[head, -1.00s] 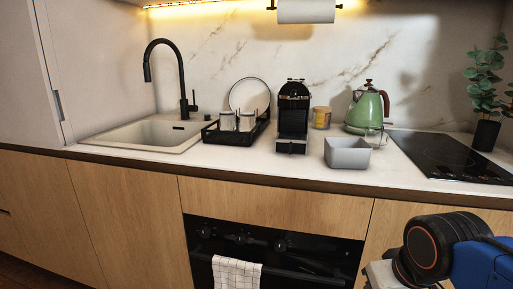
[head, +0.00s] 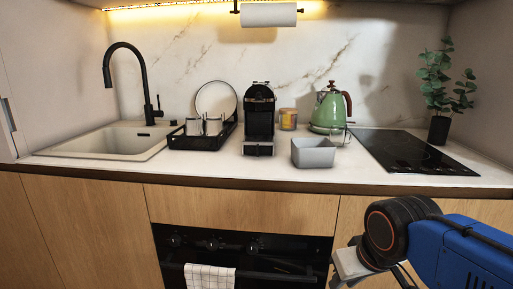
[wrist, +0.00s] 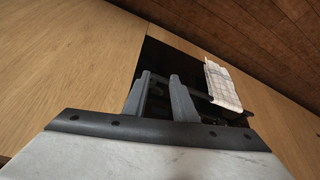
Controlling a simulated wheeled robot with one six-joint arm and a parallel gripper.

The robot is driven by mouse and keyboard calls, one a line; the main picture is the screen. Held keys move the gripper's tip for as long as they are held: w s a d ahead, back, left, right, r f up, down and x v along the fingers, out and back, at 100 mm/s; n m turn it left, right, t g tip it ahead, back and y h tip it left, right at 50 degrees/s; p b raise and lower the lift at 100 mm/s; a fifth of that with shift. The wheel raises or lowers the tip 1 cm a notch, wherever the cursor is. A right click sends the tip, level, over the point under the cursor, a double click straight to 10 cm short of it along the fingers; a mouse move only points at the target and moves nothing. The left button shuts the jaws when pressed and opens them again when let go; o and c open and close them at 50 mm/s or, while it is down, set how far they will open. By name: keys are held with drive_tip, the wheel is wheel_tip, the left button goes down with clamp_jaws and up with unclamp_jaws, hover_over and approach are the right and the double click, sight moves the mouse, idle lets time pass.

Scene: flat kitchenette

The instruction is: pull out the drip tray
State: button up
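The drip tray (head: 258,149) is the low grey part at the front foot of the black coffee machine (head: 259,112), which stands upright on the counter. The tray looks seated against the machine. My gripper is low at the right in the head view, in front of the counter and well apart from the machine, with its fingertips cut off by the bottom edge. In the wrist view my gripper (wrist: 160,78) shows two dark fingers with a gap between them and nothing held. The coffee machine is not in the wrist view.
A grey bin (head: 313,153) stands just right of the machine, with a glass mug (head: 338,136) and green kettle (head: 328,110) behind. A black dish rack (head: 190,141) is close on the left. The oven front (head: 240,250) carries a towel (head: 209,279).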

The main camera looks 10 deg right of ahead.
drive_tip(key=w+a+r+m, duration=0.1)
drive_tip(key=w+a+r, duration=0.1)
drive_tip(key=w+r, duration=0.75)
drive_tip(key=w+a+r, duration=0.2)
drive_tip(key=w+r, duration=0.5)
drive_tip(key=r, duration=0.5)
drive_tip(key=m+h, duration=0.1)
drive_tip(key=m, duration=0.1)
approach(258, 146)
drive_tip(key=shift+g, duration=0.3)
drive_tip(key=x, duration=0.9)
drive_tip(key=shift+w+r, duration=0.1)
drive_tip(key=shift+w, duration=0.15)
clamp_jaws()
